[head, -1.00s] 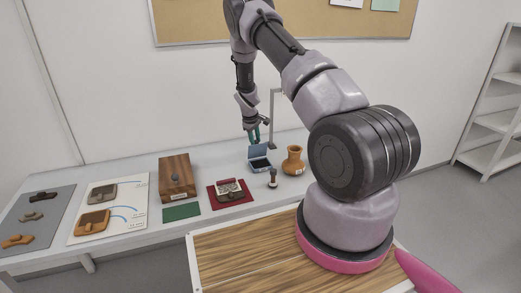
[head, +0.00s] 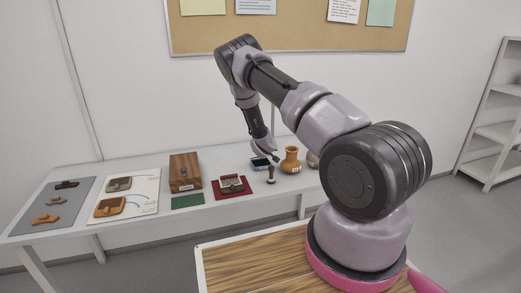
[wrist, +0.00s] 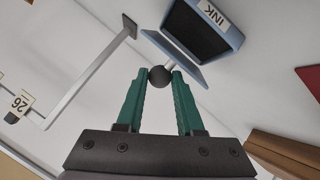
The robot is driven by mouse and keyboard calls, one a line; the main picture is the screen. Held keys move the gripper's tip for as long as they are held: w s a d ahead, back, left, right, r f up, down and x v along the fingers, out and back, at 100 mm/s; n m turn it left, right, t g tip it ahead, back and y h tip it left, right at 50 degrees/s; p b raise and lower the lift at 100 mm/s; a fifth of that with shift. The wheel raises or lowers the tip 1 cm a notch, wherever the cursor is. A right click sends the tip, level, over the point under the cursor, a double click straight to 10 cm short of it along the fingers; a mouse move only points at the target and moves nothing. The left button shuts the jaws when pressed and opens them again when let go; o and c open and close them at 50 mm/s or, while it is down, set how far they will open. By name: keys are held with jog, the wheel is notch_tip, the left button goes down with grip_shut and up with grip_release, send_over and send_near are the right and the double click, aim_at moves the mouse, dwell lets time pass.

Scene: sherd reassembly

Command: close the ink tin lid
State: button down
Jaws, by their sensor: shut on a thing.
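The blue ink tin (wrist: 232,38), with a dark pad inside and an "INK" label, is open in the wrist view. Its blue-grey lid (wrist: 175,47) stands up from the tin's edge, seen nearly edge-on. A short pale stem ends in a dark ball knob (wrist: 160,77) on the lid's outer side. My gripper (wrist: 159,78) has its green fingertips closed on this knob. In the head view the tin (head: 260,163) is on the table, partly hidden by my gripper (head: 275,157), so the lid's angle is hard to tell there.
A dark-handled stamp (head: 271,175) stands just in front of the tin. A clay vase (head: 291,160) is close on the right. A sherd on a red mat (head: 231,185) and a wooden box (head: 185,172) are to the left. A grey metal stand (wrist: 85,80) is near my gripper.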

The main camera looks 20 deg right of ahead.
jog(key=shift+s+f, duration=0.15)
jog(key=shift+s, duration=0.1)
dwell(0.3)
jog(key=c, duration=0.8)
grip_release()
jog(key=v, duration=1)
jog(key=shift+s, duration=0.45)
